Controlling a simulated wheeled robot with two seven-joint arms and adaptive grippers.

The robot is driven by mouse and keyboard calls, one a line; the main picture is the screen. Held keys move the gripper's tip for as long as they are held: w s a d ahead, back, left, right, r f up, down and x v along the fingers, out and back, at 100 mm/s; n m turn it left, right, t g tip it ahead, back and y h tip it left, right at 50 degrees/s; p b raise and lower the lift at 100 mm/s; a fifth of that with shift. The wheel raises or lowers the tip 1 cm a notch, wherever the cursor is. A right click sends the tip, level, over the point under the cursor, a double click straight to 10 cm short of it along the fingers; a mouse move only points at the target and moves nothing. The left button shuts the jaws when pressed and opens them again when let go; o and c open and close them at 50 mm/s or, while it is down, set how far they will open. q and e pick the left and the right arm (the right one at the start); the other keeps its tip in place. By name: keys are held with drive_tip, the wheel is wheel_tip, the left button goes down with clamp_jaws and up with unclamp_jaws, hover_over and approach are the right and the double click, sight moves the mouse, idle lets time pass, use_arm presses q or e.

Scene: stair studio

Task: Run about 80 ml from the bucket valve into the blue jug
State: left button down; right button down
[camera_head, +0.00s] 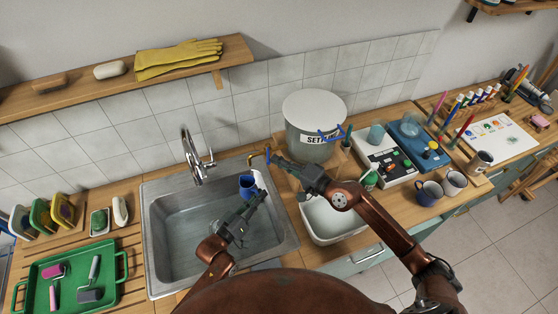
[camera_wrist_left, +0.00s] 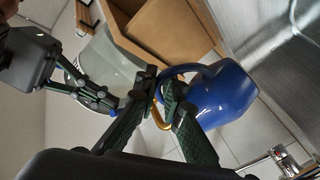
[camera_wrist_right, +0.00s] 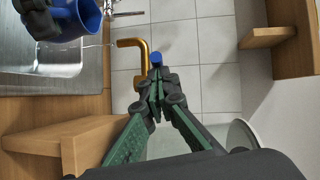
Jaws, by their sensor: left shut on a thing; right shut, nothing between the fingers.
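The blue jug (camera_head: 247,187) is over the sink, held by my left gripper (camera_head: 259,196). The pale bucket (camera_head: 312,138) has a brass spout (camera_head: 252,159) with a blue valve handle (camera_head: 268,153). My right gripper (camera_head: 277,161) is shut and empty, its tips at the blue handle (camera_wrist_right: 156,59). A thin pale line, like water, runs from the brass spout (camera_wrist_right: 134,43) toward the jug. The level inside the jug is hidden.
The steel sink (camera_head: 165,265) with its tap (camera_head: 196,158) lies below the jug. A white tub (camera_head: 320,238) stands under my right arm. Several mugs and a paint set crowd the right counter. A green tray (camera_head: 112,270) lies at left.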

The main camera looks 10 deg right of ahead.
sight(269, 163)
drive_tip(key=shift+a, duration=0.2)
drive_tip(key=shift+s+a, duration=0.2)
drive_tip(key=shift+a, duration=1.35)
drive_tip(key=shift+w+a, duration=0.25)
drive_tip(key=shift+a, duration=0.55)
drive_tip(key=shift+w+a, duration=0.25)
drive_tip(key=shift+a, duration=0.5)
